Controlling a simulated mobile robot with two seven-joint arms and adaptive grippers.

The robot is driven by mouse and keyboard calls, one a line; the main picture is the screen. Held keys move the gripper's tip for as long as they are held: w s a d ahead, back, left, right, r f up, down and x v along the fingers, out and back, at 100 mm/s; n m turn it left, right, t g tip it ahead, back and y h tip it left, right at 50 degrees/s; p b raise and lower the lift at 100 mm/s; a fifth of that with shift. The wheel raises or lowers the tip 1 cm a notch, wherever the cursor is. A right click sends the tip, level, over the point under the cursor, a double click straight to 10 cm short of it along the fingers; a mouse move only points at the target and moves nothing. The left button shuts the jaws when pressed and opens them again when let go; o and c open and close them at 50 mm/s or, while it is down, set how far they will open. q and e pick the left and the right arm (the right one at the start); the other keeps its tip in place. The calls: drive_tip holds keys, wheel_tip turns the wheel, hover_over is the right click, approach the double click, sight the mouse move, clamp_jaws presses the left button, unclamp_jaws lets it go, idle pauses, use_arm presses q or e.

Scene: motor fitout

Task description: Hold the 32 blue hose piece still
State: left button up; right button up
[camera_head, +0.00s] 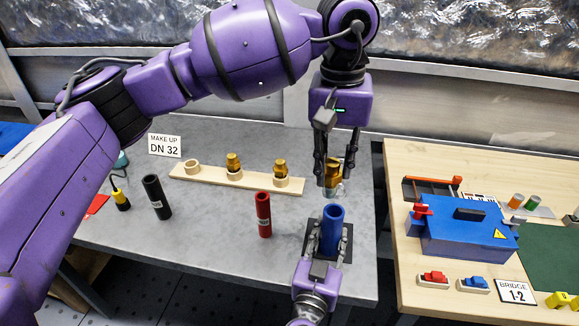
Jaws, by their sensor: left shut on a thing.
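My left gripper (333,163) points down from above and is shut on a brass fitting (332,175). The fitting hangs over the hose piece, slightly behind its open top in the picture, with a small gap between them.
A wooden rack (204,176) with brass fittings stands behind. A red hose (263,214) and a black hose (157,197) stand to the left. A wooden table (405,260) with a blue box (460,238) lies to the right, across a gap.

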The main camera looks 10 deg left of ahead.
sight(341, 178)
use_arm(q)
drive_tip(key=shift+d+r, duration=0.15)
drive_tip(key=shift+d, duration=0.65)
drive_tip(key=shift+f, duration=1.9)
use_arm(e)
drive_tip(key=shift+a, duration=0.1)
use_arm(q)
drive_tip(key=shift+f, duration=2.65)
drive_tip(key=o, duration=1.2)
drive_tip(key=shift+c, duration=0.2)
drive_tip(key=shift+o, duration=0.5)
drive_tip(key=o, duration=0.4)
